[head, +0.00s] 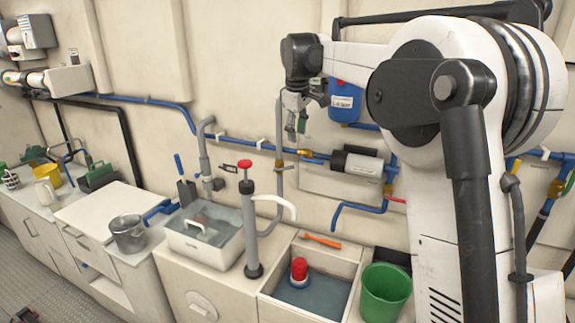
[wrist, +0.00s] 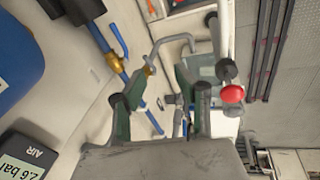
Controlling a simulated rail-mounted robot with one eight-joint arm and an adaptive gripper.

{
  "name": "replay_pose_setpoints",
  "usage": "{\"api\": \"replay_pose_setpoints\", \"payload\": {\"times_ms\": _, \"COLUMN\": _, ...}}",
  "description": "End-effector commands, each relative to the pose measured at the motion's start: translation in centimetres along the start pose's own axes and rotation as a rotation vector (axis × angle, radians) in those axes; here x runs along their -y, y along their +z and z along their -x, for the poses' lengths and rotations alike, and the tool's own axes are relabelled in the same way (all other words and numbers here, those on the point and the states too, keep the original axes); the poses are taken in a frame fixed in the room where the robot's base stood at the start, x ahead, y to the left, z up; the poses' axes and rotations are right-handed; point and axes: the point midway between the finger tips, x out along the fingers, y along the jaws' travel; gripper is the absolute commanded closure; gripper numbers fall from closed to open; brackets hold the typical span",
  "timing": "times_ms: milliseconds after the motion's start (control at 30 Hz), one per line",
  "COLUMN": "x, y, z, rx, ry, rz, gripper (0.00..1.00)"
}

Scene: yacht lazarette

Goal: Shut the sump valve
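No label marks the sump valve. A brass valve (head: 307,154) sits on the blue wall pipe, and a brass fitting (head: 279,163) sits on the grey pipe beside it. In the wrist view, a brass valve (wrist: 117,61) on the blue pipe has a blue lever (wrist: 118,40), lying at a slight angle to the pipe; the grey pipe's brass fitting (wrist: 150,70) is nearby. My gripper (head: 297,128) hangs in front of the wall above these fittings. In the wrist view its two dark green fingers (wrist: 161,99) are apart with nothing held between them.
A blue tank (head: 345,102) hangs close to my gripper's right. Below are a pump with a red knob (head: 244,164), a water-filled sink (head: 205,232), an open water-filled well (head: 316,294) with a red float, and a green bucket (head: 385,294). The pressure gauge (wrist: 25,158) reads 2.6 bar.

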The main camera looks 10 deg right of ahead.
Motion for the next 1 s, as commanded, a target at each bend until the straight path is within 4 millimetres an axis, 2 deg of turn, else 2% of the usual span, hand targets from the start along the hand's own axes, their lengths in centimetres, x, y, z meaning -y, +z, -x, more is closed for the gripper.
{"api": "replay_pose_setpoints", "payload": {"times_ms": 33, "x": -0.9, "y": -1.0, "z": -0.5, "rx": 0.008, "ry": -0.005, "rz": 0.023, "gripper": 0.7}}
{"api": "replay_pose_setpoints", "payload": {"times_ms": 200, "x": -3.1, "y": -3.5, "z": -2.9, "rx": 0.04, "ry": -0.028, "rz": 0.106, "gripper": 0.7}}
{"api": "replay_pose_setpoints", "payload": {"times_ms": 433, "x": -5.0, "y": -5.8, "z": -6.1, "rx": 0.073, "ry": -0.056, "rz": 0.201, "gripper": 0.7}}
{"api": "replay_pose_setpoints", "payload": {"times_ms": 767, "x": -5.5, "y": -6.4, "z": -8.2, "rx": 0.087, "ry": -0.07, "rz": 0.243, "gripper": 0.7}}
{"api": "replay_pose_setpoints", "payload": {"times_ms": 867, "x": -5.4, "y": -6.3, "z": -9.3, "rx": 0.087, "ry": -0.07, "rz": 0.242, "gripper": 0.7}}
{"api": "replay_pose_setpoints", "payload": {"times_ms": 1000, "x": -5.3, "y": -6.1, "z": -11.7, "rx": 0.087, "ry": -0.07, "rz": 0.242, "gripper": 0.7}}
